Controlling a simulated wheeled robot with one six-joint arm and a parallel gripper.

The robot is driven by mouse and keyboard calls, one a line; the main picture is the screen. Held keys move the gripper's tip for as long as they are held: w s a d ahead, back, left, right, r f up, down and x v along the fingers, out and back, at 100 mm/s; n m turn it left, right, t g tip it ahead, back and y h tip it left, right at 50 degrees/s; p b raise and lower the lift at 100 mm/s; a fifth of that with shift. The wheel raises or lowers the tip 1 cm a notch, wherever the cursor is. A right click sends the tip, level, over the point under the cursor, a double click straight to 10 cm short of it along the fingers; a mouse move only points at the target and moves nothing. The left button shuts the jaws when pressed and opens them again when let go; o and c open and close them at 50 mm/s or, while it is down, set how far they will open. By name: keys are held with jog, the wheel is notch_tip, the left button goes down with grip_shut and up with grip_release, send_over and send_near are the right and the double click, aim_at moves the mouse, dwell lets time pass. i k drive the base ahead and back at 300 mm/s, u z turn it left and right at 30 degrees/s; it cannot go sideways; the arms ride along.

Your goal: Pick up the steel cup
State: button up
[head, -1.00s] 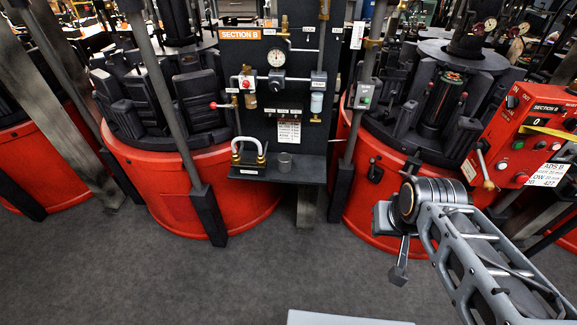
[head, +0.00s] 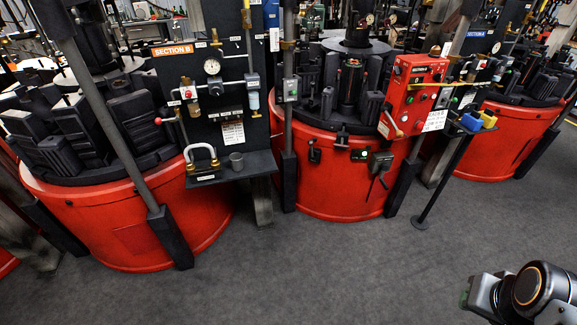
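The steel cup (head: 237,161) is a small grey cup standing upright on a dark shelf (head: 262,166) below the black Section B panel. It is to the right of a pale curved hose with brass ends. My arm shows only at the lower right corner, as a round dark joint and a grey bracket. The arm is far from the cup, with open floor between them in the picture. My gripper's fingers do not show.
Red round mould bases (head: 140,225) and (head: 340,180) flank the panel (head: 222,75). Grey posts with dark feet stand in front. A red control box (head: 415,95) and a stand with blue and yellow items (head: 478,122) are to the right. The grey floor (head: 330,265) is clear.

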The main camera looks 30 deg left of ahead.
aim_at(236, 157)
jog(key=z, duration=0.05)
jog(key=i, duration=0.5)
jog(key=u, duration=0.95)
jog(key=i, duration=2)
jog(key=u, duration=2.05)
jog(key=i, duration=0.8)
jog(key=u, duration=0.9)
